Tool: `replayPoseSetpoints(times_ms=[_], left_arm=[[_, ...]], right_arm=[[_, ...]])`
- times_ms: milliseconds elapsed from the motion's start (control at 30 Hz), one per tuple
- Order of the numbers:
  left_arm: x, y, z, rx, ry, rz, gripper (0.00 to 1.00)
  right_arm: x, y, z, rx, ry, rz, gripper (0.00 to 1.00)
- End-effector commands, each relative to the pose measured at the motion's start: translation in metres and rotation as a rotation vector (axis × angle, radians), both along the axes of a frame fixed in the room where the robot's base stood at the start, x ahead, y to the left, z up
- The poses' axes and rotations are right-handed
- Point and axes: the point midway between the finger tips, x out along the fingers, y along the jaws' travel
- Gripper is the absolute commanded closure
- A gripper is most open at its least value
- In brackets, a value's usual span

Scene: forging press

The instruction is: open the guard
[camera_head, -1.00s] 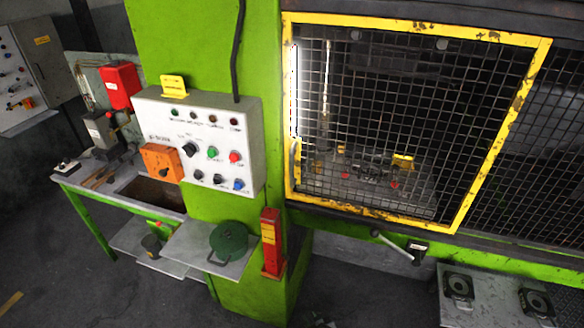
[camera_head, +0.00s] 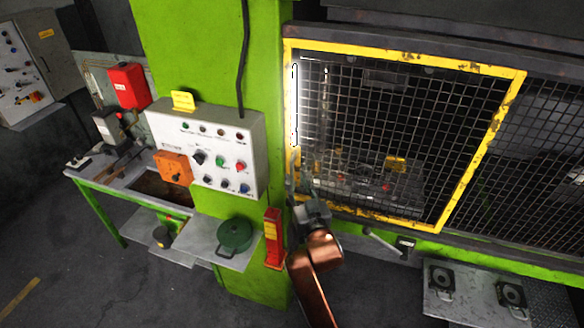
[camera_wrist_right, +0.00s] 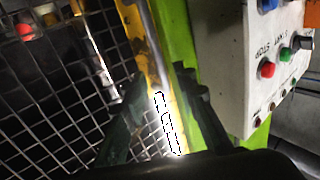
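The guard is a wire-mesh door in a worn yellow frame (camera_head: 400,57), closed across the press opening. Its left upright carries a bright vertical strip with a black-and-white outline (camera_head: 295,100); this strip also shows in the wrist view (camera_wrist_right: 168,125). A pale bar (camera_wrist_right: 147,25), possibly the handle, runs along the upright in the wrist view. My right gripper (camera_head: 301,186) is at the lower part of the left upright. In the wrist view its dark fingers (camera_wrist_right: 160,92) are apart, with the upright and strip seen between them. Contact cannot be told. My left gripper is out of view.
A white control box (camera_head: 215,150) on the green column stands left of the guard. A red post (camera_head: 273,238) and a shelf with a green lidded pot (camera_head: 235,236) are below it. A lever (camera_head: 380,242) sticks out under the guard. A grey two-button panel (camera_head: 470,300) is at lower right.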

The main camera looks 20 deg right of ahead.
Motion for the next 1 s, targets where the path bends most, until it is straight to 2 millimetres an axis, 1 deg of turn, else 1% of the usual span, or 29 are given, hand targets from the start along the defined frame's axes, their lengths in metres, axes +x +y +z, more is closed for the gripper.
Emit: replayPoseSetpoints(times_ms=[33, 200, 300, 400, 733, 1000], left_arm=[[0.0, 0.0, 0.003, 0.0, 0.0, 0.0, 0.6], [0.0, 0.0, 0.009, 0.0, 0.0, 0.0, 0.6], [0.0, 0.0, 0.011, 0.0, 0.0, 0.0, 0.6], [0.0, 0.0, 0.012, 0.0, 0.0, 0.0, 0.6], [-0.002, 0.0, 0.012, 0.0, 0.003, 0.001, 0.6], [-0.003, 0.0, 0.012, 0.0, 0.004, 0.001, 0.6]], right_arm=[[0.009, 0.0, 0.002, -0.002, 0.0, 0.0, 0.74], [0.036, 0.0, 0.001, -0.002, 0.001, 0.0, 0.74], [0.047, 0.0, 0.001, -0.002, 0.001, 0.001, 0.74], [0.054, 0.0, 0.001, -0.002, 0.0, 0.001, 0.74], [0.057, 0.0, -0.001, -0.001, 0.0, 0.001, 0.74], [0.057, 0.0, 0.0, -0.001, 0.001, 0.001, 0.93]])
